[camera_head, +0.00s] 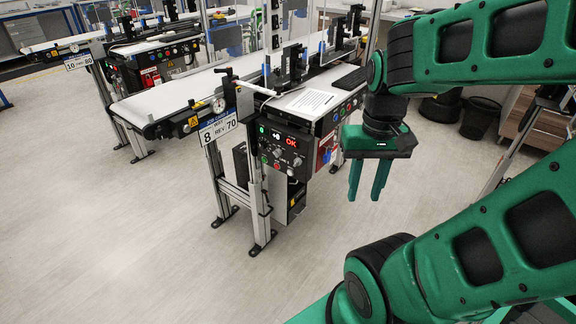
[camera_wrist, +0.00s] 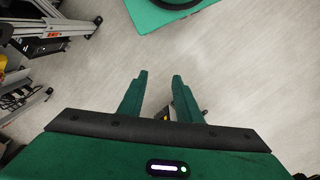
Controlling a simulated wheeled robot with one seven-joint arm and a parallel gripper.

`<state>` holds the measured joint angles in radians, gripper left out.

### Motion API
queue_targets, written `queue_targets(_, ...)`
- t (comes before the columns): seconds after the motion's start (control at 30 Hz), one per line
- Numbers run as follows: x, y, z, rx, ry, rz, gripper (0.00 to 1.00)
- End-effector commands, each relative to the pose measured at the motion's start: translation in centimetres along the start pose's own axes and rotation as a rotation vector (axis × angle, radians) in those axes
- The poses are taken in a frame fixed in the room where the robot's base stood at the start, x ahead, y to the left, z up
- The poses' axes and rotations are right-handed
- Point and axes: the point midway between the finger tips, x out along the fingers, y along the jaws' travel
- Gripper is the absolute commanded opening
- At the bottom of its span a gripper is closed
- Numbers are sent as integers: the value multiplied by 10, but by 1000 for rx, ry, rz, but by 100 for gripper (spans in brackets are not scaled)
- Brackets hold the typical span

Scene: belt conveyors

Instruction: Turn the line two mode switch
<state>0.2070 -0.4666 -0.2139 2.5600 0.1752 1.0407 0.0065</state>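Small dark knobs (camera_head: 291,142) sit below the display; the lettering is too small to tell which is the mode switch. My gripper (camera_head: 365,197) points down, to the right of the panel and apart from it. Its two fingers stand apart with nothing between them, as the wrist view (camera_wrist: 159,76) also shows. The wrist view does not show the panel's face.
The near conveyor belt (camera_head: 185,97) runs back to the right, with a sign (camera_head: 219,128) and a metal leg frame (camera_head: 258,215). A second conveyor (camera_head: 150,48) stands at the back left. A black bin (camera_head: 478,117) is at the right. The floor in front is clear.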

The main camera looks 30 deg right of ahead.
Motion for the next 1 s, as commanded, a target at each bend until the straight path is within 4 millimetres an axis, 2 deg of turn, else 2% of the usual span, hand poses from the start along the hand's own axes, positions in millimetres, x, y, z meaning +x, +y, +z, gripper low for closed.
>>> queue_targets(0.07,0,0,0,0,0,0,31)
queue_targets(0.1,0,0,0,0,0,0,38)
queue_targets(0.13,0,0,0,0,0,0,41)
queue_targets(0.2,-4,6,8,2,8,-2,41)
queue_targets(0.3,-2,6,0,13,-3,19,41)
queue_targets(0.67,29,0,-75,104,-45,243,41)
queue_targets(1.0,71,-25,-143,143,17,525,41)
